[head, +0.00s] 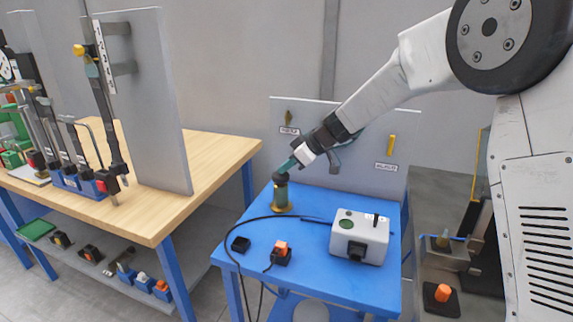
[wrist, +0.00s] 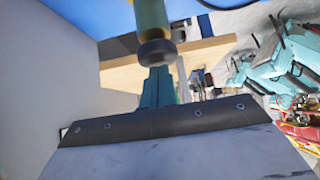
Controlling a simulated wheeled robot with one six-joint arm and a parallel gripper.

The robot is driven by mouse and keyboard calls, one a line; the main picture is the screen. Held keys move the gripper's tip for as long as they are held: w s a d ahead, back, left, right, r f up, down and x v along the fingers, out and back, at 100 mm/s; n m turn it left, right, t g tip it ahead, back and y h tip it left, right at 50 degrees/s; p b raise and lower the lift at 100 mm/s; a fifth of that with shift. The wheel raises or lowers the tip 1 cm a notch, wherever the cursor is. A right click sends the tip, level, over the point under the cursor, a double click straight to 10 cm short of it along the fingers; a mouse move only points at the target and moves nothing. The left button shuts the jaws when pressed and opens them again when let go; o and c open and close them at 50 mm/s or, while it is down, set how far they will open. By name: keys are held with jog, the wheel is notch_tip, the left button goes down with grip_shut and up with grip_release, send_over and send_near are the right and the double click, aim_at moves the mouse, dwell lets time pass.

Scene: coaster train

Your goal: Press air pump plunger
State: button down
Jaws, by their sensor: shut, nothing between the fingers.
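The air pump (head: 282,198) stands upright on the blue table, a green cylinder with a brass-coloured foot. Its dark plunger knob (head: 280,177) is on top. My gripper (head: 285,168) comes down at a slant from the upper right, its teal fingers shut and empty, with the tips at the knob. In the wrist view the round dark knob (wrist: 156,53) lies just beyond the tips of my gripper (wrist: 157,72), with the pump body (wrist: 151,16) behind it. I cannot tell whether the tips touch the knob.
On the blue table (head: 322,203), a white box (head: 360,236) stands right of the pump. An orange-topped black block (head: 281,253), a small black block (head: 240,244) and a cable lie in front. A grey labelled panel (head: 360,165) rises behind. A wooden workbench (head: 215,155) is at left.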

aim_at(287, 175)
jog(key=shift+s+f, duration=0.1)
jog(key=shift+f, duration=0.1)
jog(key=shift+r, duration=0.35)
notch_tip(287, 175, up, 4)
jog(key=shift+f, duration=0.2)
jog(key=v, duration=1)
